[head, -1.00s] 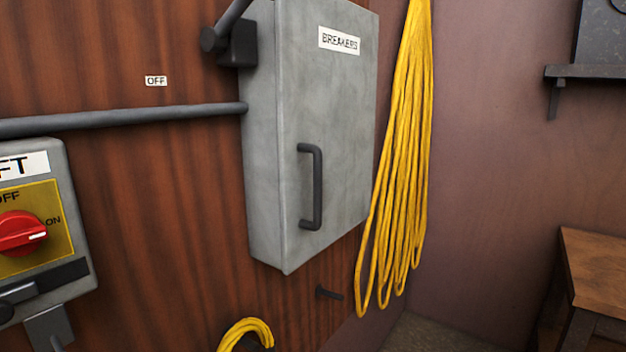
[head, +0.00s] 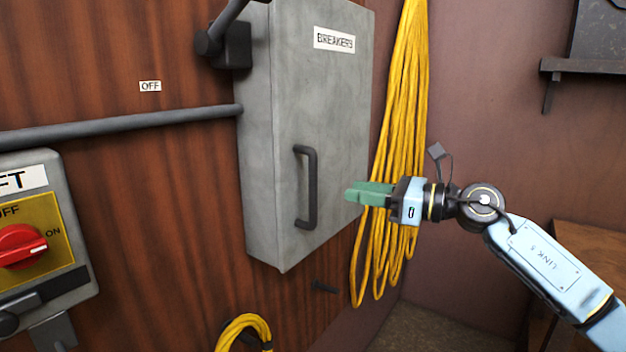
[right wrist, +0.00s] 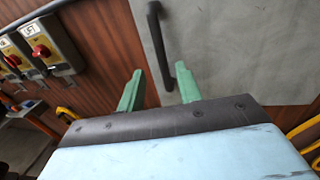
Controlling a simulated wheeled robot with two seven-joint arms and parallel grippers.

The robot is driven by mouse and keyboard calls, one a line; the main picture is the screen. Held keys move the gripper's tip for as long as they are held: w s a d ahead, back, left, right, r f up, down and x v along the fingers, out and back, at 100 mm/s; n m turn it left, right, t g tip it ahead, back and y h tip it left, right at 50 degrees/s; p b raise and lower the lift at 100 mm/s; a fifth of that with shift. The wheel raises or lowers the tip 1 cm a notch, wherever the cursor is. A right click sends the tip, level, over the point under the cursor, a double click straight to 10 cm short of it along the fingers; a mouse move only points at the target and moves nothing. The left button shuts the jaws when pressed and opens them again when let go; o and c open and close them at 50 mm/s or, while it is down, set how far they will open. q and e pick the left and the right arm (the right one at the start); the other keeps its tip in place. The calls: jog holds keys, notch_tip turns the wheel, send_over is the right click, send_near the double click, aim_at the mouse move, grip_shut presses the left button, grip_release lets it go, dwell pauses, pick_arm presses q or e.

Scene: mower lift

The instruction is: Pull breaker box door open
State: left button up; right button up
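The grey breaker box (head: 258,200) is on the wood-panelled wall, its door (head: 340,110) shut and labelled BREAKERS. A dark vertical bar handle (head: 312,188) is on the door. My right gripper (head: 350,192) is just right of the handle in the head view, its green fingers pointing left towards it. In the right wrist view the two green fingers (right wrist: 160,90) are spread apart and empty. The handle (right wrist: 160,45) shows there beyond the fingertips, between their lines; I see no grip on it. My left gripper is not in view.
Yellow cable (head: 400,120) hangs right of the box, behind my right gripper. A lift switch box with a red knob (head: 20,245) is at the left. A grey pipe (head: 120,122) runs into the box. A wooden table (head: 590,240) stands at the right.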

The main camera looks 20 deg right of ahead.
jog(key=p, duration=0.2)
send_over(313, 220)
jog(key=w, duration=0.1)
jog(key=shift+d, duration=0.1)
grip_shut()
